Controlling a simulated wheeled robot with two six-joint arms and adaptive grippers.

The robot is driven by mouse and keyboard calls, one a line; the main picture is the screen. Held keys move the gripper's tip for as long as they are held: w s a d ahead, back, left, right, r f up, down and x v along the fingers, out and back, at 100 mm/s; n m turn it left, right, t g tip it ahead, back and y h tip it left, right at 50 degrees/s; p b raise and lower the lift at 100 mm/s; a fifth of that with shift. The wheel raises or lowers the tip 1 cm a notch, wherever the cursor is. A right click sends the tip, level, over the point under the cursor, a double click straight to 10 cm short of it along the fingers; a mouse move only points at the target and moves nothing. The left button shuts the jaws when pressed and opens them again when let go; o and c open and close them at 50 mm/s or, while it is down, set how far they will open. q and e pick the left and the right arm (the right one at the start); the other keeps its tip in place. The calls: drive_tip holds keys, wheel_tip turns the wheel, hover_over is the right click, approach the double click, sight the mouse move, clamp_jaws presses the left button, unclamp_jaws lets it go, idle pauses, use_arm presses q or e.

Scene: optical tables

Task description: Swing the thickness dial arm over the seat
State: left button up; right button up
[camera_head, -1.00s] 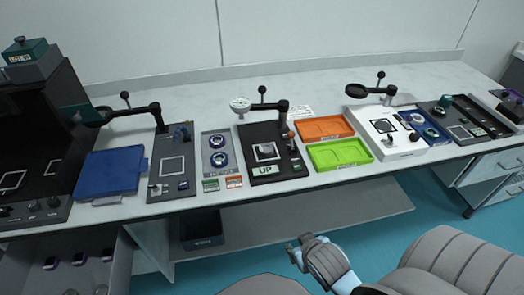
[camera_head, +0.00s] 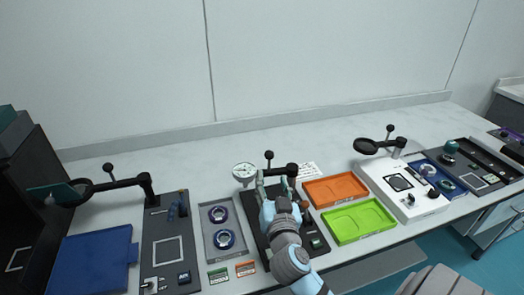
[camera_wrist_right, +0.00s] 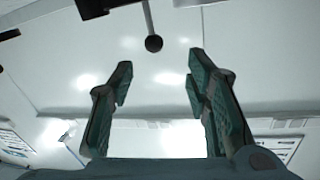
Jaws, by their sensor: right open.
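The thickness dial (camera_head: 244,172) is a round white gauge at the left end of a black swing arm (camera_head: 277,173) on the middle station's dark base (camera_head: 250,212). The arm points left, and a black ball knob (camera_head: 269,155) stands up from it. My right gripper (camera_head: 272,184) is over this base, close in front of the arm. In the right wrist view its green fingers (camera_wrist_right: 160,84) are spread with nothing between them. The ball knob (camera_wrist_right: 153,43) hangs beyond the fingertips there. My gripper and arm hide the seat. My left gripper is not in view.
Orange (camera_head: 335,190) and green (camera_head: 358,222) trays lie right of the station. A grey tray with two rings (camera_head: 221,239) lies left of it. Similar swing arms with black-rimmed lenses stand at the left (camera_head: 120,185) and right (camera_head: 375,147). The bench behind is clear.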

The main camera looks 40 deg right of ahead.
sight(270, 158)
drive_tip(key=x, duration=0.8)
drive_tip(key=d+x, duration=0.1)
drive_tip(key=x, duration=0.3)
drive_tip(key=shift+s, duration=0.15)
drive_tip(key=shift+r, duration=0.1)
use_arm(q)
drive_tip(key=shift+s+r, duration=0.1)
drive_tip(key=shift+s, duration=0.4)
use_arm(e)
clamp_jaws()
